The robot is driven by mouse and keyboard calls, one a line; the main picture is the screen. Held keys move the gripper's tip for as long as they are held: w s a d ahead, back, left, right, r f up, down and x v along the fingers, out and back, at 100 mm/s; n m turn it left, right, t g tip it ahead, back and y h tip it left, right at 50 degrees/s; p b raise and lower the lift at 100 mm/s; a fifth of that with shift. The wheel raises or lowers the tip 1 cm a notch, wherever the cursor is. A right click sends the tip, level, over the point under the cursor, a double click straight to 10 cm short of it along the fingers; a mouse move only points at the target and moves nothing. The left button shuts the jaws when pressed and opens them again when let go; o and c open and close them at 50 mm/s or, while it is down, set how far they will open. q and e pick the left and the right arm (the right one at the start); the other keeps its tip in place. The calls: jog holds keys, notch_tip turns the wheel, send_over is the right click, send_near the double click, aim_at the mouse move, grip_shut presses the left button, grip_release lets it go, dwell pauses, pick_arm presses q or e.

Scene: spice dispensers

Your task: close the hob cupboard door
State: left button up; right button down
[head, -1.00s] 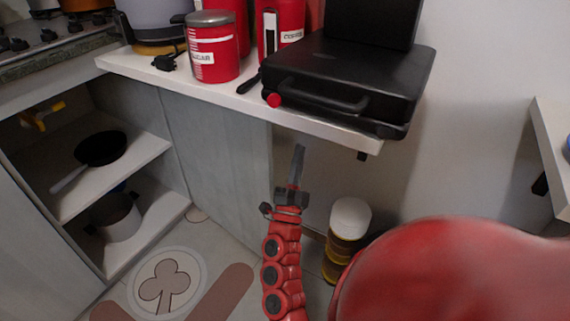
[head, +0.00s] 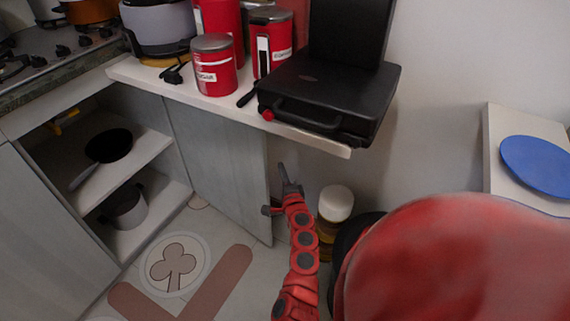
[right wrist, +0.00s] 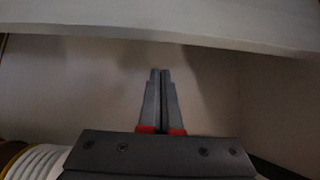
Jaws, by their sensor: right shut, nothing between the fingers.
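The hob cupboard door (head: 226,170) is a grey panel standing open below the white shelf, to the right of the open cupboard. The cupboard (head: 128,243) shows its white inner shelves. My right gripper (head: 283,168) is shut and empty. In the head view it is just right of the door's free edge, below the shelf; I cannot tell whether it touches the door. In the right wrist view the two fingers (right wrist: 160,95) are together, with a pale surface ahead. My left gripper is not in view.
A black pan (head: 108,146) and a pot (head: 126,207) are inside the cupboard. Red canisters (head: 215,68) and a black appliance (head: 330,92) stand on the shelf (head: 185,92). A white-lidded jar (head: 335,203) is right of my right arm. Floor before the cupboard is clear.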

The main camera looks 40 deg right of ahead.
jog(key=shift+w+a, duration=0.5)
jog(key=shift+a, duration=0.2)
jog(key=shift+w+a, duration=0.45)
jog(key=shift+a, duration=0.2)
